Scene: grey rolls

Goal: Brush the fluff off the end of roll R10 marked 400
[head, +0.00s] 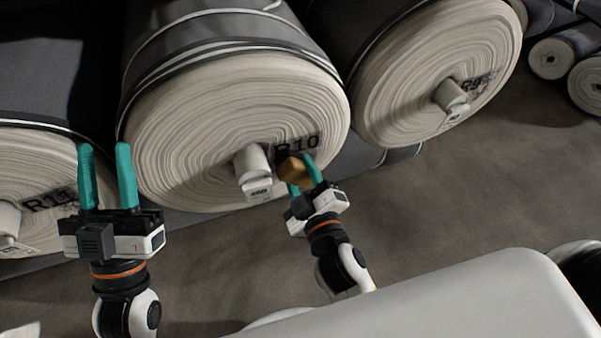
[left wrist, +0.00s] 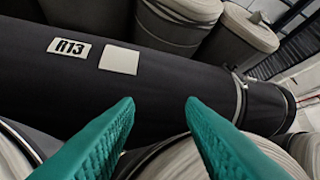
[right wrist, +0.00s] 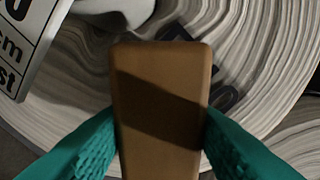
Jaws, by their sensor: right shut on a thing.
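Roll R10 (head: 190,125) lies with its pale, layered end toward me in the middle of the head view, its R10 mark partly covered. A small tag (head: 258,191) hangs below its core stub (head: 252,162); I cannot read 400 on it. No fluff can be made out. My right gripper (head: 301,172) is shut on a brown block-like brush (head: 294,169), in front of the lower right of the end. The brush (right wrist: 160,95) fills the middle of the right wrist view; its bristles are hidden and contact is unclear. My left gripper (head: 104,150) is open and empty, left of R10.
Roll R9 (head: 420,70) lies to the right and roll R11 (head: 40,165) to the left, behind my left gripper. Smaller rolls (head: 550,58) lie at the far right. The left wrist view shows dark roll R13 (left wrist: 160,85). Bare floor (head: 480,190) shows at the lower right.

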